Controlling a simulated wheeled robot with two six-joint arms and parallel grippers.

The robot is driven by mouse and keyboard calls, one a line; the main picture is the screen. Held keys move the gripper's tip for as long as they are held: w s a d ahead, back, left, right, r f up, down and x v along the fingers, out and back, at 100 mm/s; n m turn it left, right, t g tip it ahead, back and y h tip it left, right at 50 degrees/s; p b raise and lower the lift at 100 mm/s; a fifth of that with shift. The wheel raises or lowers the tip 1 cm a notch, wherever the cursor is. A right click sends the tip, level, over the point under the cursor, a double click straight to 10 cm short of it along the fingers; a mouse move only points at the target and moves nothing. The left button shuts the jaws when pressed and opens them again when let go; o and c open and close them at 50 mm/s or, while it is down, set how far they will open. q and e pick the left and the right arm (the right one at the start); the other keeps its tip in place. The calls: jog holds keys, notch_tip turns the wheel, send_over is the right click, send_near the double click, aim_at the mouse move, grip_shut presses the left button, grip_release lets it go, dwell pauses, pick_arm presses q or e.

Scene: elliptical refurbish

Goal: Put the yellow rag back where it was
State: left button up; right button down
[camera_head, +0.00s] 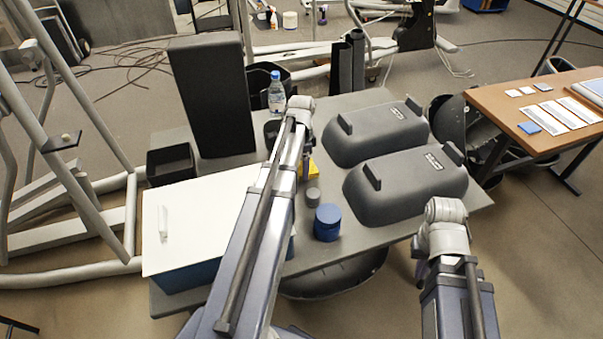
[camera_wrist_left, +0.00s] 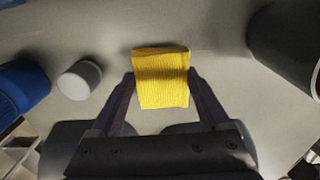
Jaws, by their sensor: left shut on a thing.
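The yellow rag (camera_wrist_left: 161,78) is a small ribbed cloth between the two fingers of my left gripper (camera_wrist_left: 162,88), which are shut on it from both sides. In the head view, a small yellow patch of the rag (camera_head: 314,170) shows just right of my left arm, over the grey table (camera_head: 270,165). The left gripper's fingers are mostly hidden behind the arm there. I cannot tell whether the rag touches the table. My right wrist (camera_head: 445,214) is beyond the table's front right edge; its fingers are hidden.
A blue cylinder (camera_head: 327,222) and a small grey cylinder (camera_head: 313,196) stand close to the rag. Two dark grey covers (camera_head: 405,185) fill the table's right side. A white-lidded box (camera_head: 195,225), black bin (camera_head: 170,163), tall black panel (camera_head: 210,95) and water bottle (camera_head: 276,95) stand left and behind.

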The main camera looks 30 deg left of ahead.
aim_at(301, 168)
pick_arm(q)
jog(key=shift+f, duration=0.7)
pick_arm(e)
jog(key=shift+f, duration=0.7)
pick_arm(q)
jog(key=shift+f+b, duration=0.25)
jog(key=shift+b, duration=0.2)
jog(key=o, duration=1)
jog(key=shift+r, duration=0.1)
pick_arm(e)
jog(key=shift+f, duration=0.15)
pick_arm(q)
jog(key=shift+r, duration=0.1)
notch_tip(301, 168, up, 12)
jog(key=p, duration=1.2)
pick_arm(e)
notch_tip(301, 168, up, 12)
jog(key=shift+r, duration=0.2)
